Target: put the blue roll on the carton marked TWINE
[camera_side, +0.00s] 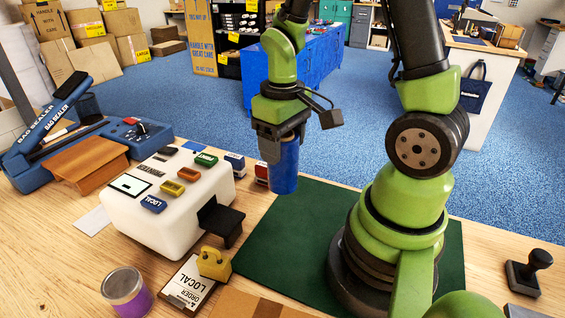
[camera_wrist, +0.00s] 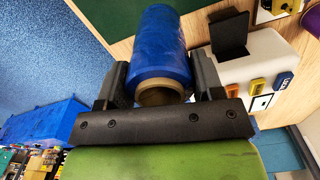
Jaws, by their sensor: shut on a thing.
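My gripper (camera_side: 280,146) is shut on the blue roll (camera_side: 284,172) and holds it upright in the air, above the back-left part of the green mat (camera_side: 300,226). In the wrist view the blue roll (camera_wrist: 158,48) sits between the two dark fingers, its hollow brown core end facing the camera. No carton with a readable TWINE mark shows. A brown cardboard surface (camera_side: 258,305) is cut off at the bottom edge of the side view, with no lettering visible on it.
A white box-shaped machine (camera_side: 150,222) with several small coloured blocks stands left of the roll. A black stamp (camera_side: 529,270) stands at right. The mat's left part is clear.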

